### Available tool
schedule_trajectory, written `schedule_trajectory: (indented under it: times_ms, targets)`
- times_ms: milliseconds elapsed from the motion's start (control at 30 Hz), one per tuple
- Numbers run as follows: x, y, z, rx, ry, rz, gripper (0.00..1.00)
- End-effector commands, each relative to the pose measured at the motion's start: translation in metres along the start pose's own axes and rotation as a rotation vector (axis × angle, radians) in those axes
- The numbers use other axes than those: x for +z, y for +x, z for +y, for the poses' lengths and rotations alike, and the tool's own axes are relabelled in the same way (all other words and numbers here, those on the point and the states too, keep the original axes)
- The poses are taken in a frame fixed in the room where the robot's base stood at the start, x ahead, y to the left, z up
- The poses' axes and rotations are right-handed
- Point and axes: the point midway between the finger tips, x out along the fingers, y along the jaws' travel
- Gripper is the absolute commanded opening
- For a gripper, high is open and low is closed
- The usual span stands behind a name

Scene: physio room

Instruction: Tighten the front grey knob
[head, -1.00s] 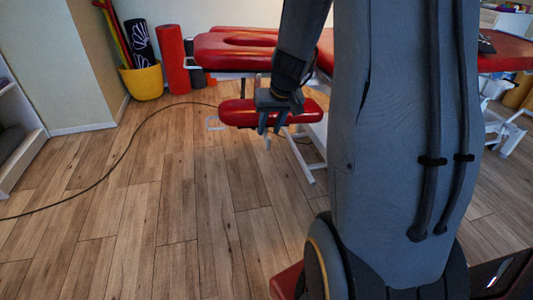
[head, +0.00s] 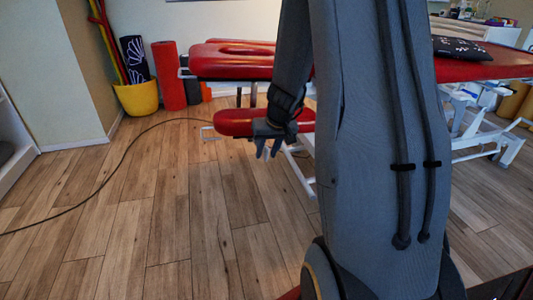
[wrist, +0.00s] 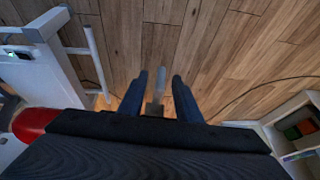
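My gripper (head: 267,152) hangs low in the head view, in front of the red end pad (head: 233,122) of the treatment table (head: 215,66). In the wrist view my gripper (wrist: 160,96) has its two dark fingers apart, with the floor between them. A small grey piece (wrist: 157,84) shows between the fingers, with a gap to each side; I cannot tell whether it is the front grey knob. No knob can be made out for certain in the head view, where my arm hides part of the table.
A white table frame (wrist: 50,55) and part of a red pad (wrist: 33,122) are at the left of the wrist view. A black cable (head: 105,167) crosses the wooden floor. A yellow pot (head: 137,98) and a red roll (head: 169,75) stand at the back.

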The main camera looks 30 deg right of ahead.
Motion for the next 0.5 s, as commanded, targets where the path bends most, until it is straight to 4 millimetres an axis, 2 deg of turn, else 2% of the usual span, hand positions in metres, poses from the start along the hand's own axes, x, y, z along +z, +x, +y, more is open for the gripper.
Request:
schedule_trajectory:
  times_ms: [167, 367, 500]
  targets:
    - [-0.0001, -0.0003, -0.0002, 0.000, 0.000, 0.000, 0.31]
    - [0.0000, -0.0003, -0.0002, 0.000, 0.000, 0.000, 0.01]
    - [0.0001, -0.0003, -0.0001, -0.001, 0.000, 0.000, 0.00]
